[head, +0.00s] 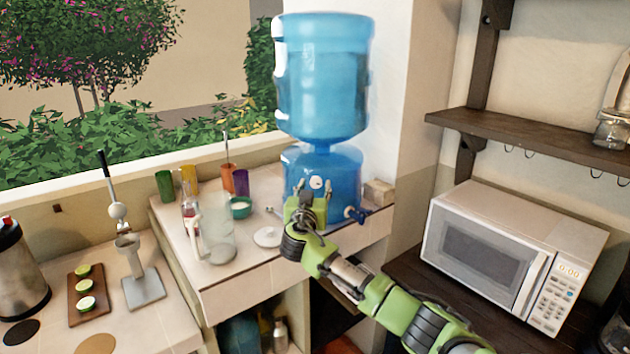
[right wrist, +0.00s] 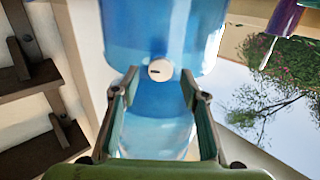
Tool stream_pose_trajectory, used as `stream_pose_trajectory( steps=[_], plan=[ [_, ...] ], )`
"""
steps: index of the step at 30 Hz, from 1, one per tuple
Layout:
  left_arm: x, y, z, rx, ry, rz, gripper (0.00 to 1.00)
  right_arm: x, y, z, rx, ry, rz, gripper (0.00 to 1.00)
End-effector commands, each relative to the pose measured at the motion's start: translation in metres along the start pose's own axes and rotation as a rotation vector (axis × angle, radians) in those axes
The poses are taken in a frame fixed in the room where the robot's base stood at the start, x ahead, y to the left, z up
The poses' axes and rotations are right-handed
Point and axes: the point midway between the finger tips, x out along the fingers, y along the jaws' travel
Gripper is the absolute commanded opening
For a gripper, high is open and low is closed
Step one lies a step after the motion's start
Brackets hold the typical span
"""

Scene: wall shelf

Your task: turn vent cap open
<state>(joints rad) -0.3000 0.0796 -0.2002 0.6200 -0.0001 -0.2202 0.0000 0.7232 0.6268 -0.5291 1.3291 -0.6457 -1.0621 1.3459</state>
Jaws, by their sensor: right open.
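The vent cap (head: 316,182) is a small round white cap with a dark slot, on the front of the blue dispenser's lower tank (head: 345,165). In the right wrist view the cap (right wrist: 160,70) shows whole, near the middle, with its slot roughly level. My right gripper (head: 313,188) is open in front of the lower tank. Its two fingertips (right wrist: 159,82) are spread to either side of the cap in the wrist view, with nothing between them. I cannot tell how much depth separates them from the cap. My left gripper is not in view.
A large blue water bottle (head: 322,85) stands on the lower tank. A dark blue tap (head: 355,214) sticks out right of my gripper. A glass pitcher (head: 217,235), a white lid (head: 268,237) and a green bowl (head: 240,208) stand left. A microwave (head: 510,255) is at right.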

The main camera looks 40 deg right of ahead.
Motion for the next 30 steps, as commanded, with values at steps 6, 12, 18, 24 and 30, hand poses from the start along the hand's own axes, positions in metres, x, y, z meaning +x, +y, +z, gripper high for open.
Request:
stream_pose_trajectory(
  steps=[6,12,18,24,30],
  plan=[
    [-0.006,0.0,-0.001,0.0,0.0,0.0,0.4,0.017,-0.001,-0.001,0.001,0.001,-0.001,0.41],
    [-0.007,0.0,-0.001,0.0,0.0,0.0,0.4,0.021,-0.001,0.0,0.0,0.0,-0.002,0.41],
    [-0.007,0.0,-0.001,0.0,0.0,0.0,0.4,0.021,-0.001,0.0,0.001,0.0,-0.002,0.41],
    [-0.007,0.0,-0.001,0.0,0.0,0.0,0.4,0.021,-0.001,0.0,0.001,0.0,-0.002,0.03],
    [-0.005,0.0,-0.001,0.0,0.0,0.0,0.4,0.021,-0.001,0.001,-0.004,0.0,-0.002,0.03]
  ],
)
